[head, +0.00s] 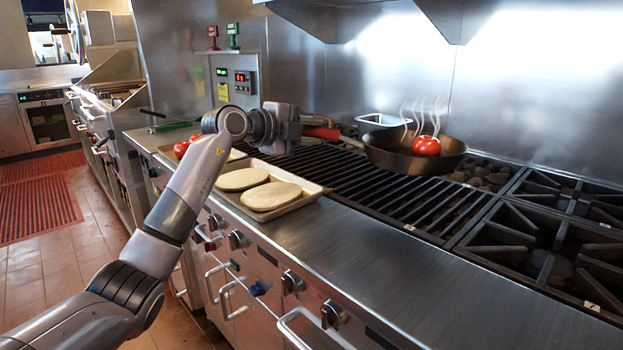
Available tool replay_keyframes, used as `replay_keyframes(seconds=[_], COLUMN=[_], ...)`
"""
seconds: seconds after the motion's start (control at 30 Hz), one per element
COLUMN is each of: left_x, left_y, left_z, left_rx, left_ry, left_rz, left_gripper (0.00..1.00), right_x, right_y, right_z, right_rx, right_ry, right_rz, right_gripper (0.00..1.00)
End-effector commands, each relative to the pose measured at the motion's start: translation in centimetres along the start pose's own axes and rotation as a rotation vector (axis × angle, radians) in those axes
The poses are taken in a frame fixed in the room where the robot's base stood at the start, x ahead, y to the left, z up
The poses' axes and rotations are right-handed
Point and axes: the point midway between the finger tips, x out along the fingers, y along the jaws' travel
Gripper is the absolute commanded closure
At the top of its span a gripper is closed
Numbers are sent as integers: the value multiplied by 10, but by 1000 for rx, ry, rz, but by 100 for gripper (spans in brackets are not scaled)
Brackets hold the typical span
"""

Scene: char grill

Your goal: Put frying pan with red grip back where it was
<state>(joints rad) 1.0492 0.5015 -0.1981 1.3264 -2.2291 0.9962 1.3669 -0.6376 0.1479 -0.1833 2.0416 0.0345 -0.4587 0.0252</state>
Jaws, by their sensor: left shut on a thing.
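The frying pan (385,156) is dark with a red grip (322,132), and it is over the grill grate at the back, near the steel wall. A red tomato (426,145) with white steam lines above it sits in the pan. My left gripper (305,127) is shut on the red grip, at the pan's left side. Its fingers are partly hidden by its own body. Whether the pan's underside touches the grate cannot be told. My right gripper is not in view.
A tray (318,189) with flat dough rounds (271,195) lies on the front ledge, with more tomatoes (181,149) to its left. Bare grill grate (390,205) lies in front of the pan. Burners (545,245) are at right. A metal container (380,121) stands behind the pan.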

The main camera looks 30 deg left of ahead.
Motion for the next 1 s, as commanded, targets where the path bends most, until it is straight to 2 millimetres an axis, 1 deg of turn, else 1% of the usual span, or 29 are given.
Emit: replay_keyframes(seconds=[0.03, 0.1, 0.2, 0.47, 0.7, 0.8, 0.97, 1.0], left_x=[2, 5, 8, 11, 19, 20, 20, 21], left_y=[10, 22, 36, 50, 82, 88, 87, 94], left_z=[0, 0, 1, 2, 3, 4, 4, 4], left_rx=[-8, -7, -7, -6, -8, -7, -6, 0], left_ry=[2, 3, 2, 2, 2, 2, 2, 1], left_rz=[-12, -14, -15, -17, -15, -16, -16, 0], left_gripper=[100, 100, 100, 100, 100, 100, 100, 64], right_x=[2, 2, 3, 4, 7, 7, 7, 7], right_y=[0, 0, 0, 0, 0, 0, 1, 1], right_z=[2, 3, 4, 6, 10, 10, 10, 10], right_rx=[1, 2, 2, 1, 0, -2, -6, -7], right_ry=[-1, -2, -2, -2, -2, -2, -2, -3], right_rz=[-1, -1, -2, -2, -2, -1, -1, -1], right_gripper=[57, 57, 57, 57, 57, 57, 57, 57])
